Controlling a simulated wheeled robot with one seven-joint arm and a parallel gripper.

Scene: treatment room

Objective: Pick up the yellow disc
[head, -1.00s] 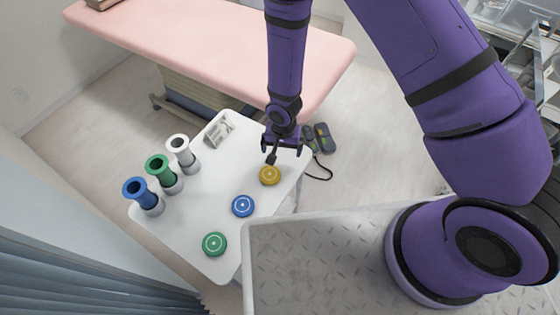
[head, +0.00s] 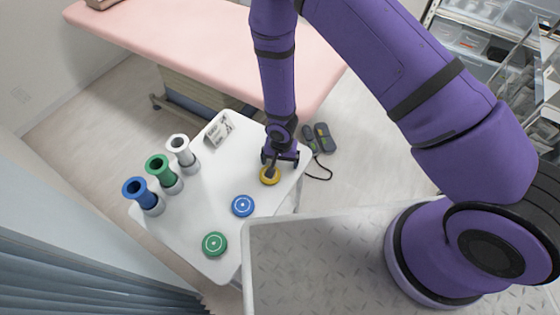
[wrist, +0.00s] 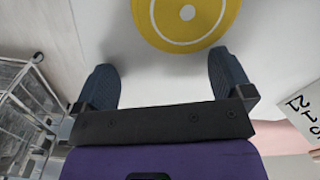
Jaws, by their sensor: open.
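The yellow disc (head: 269,177) lies on the white table (head: 215,205) near its right edge. In the wrist view the yellow disc (wrist: 187,18) has a white ring and a white centre dot, and its upper part is cut off by the frame. My gripper (head: 270,167) is just over the disc and hides part of it. In the wrist view my gripper (wrist: 163,75) is open and empty, with the disc ahead of and roughly between the two fingertips. I cannot tell the exact height between fingers and disc.
A blue disc (head: 243,206) and a green disc (head: 214,244) lie on the same table. Blue (head: 142,194), green (head: 162,172) and white (head: 182,153) cylinders stand at its left. A small numbered sign (head: 219,131) stands at the back. A pink couch (head: 200,40) is behind.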

